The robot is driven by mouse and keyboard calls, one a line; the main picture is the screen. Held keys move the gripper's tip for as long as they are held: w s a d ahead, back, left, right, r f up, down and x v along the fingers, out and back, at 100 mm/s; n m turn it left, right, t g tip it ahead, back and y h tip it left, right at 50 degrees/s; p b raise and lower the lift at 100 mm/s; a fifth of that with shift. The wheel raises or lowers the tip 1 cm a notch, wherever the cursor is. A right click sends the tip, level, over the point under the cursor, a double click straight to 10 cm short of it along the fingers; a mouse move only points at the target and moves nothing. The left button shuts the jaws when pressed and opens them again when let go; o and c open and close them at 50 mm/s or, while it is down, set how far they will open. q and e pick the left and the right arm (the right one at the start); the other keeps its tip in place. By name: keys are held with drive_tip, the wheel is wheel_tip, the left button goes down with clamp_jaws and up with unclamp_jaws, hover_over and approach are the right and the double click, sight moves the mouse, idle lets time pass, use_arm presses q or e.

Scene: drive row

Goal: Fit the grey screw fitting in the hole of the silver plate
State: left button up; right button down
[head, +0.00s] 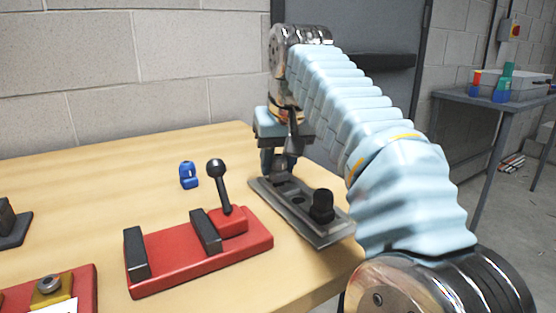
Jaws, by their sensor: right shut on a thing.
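The silver plate (333,233) lies on the wooden table, right of the red base. A black knob (322,205) stands at its near end, and a dark hole shows near its middle. My right gripper (280,163) points down over the plate's far end. It is shut on the grey screw fitting (286,161), which is mostly hidden between the fingers. I cannot tell whether the fitting touches the plate or sits in a hole there. My left gripper is not in view.
A red base (205,265) with a black lever (221,186) and black blocks stands left of the plate. A small blue part (188,175) lies behind it. Another red base (82,285) is at the lower left. My right arm covers the table's right side.

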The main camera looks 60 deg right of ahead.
drive_tip(key=shift+f, duration=0.3)
drive_tip(key=c, duration=0.7)
unclamp_jaws()
drive_tip(key=shift+o, duration=0.2)
drive_tip(key=p+v, duration=0.4)
drive_tip(key=v, duration=1)
